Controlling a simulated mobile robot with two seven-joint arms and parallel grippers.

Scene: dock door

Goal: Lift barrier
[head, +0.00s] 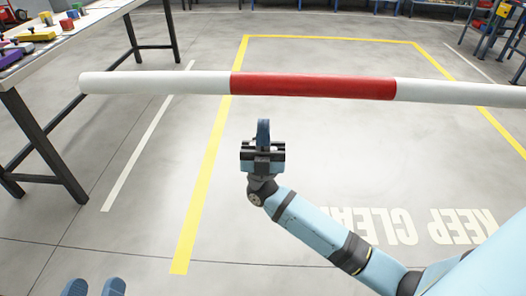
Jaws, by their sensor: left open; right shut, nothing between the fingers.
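The barrier is a round bar (312,84), white with a red middle section. It runs level across the head view from its left end near the table to beyond the right edge, where the rest is out of view. My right gripper (263,132) is shut and empty. It shows just below the red section in the picture, with a visible gap to the bar, and its fingers point toward the bar. My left gripper (94,288) is at the bottom left edge. Only its two blue fingertips show, parted and empty, far from the bar.
A table (95,16) with dark legs and small coloured items stands at the upper left, near the bar's left end. Blue racks (497,28) stand at the upper right. The concrete floor, with yellow lines and "KEEP CLEAR" lettering (415,226), looks free around the bar.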

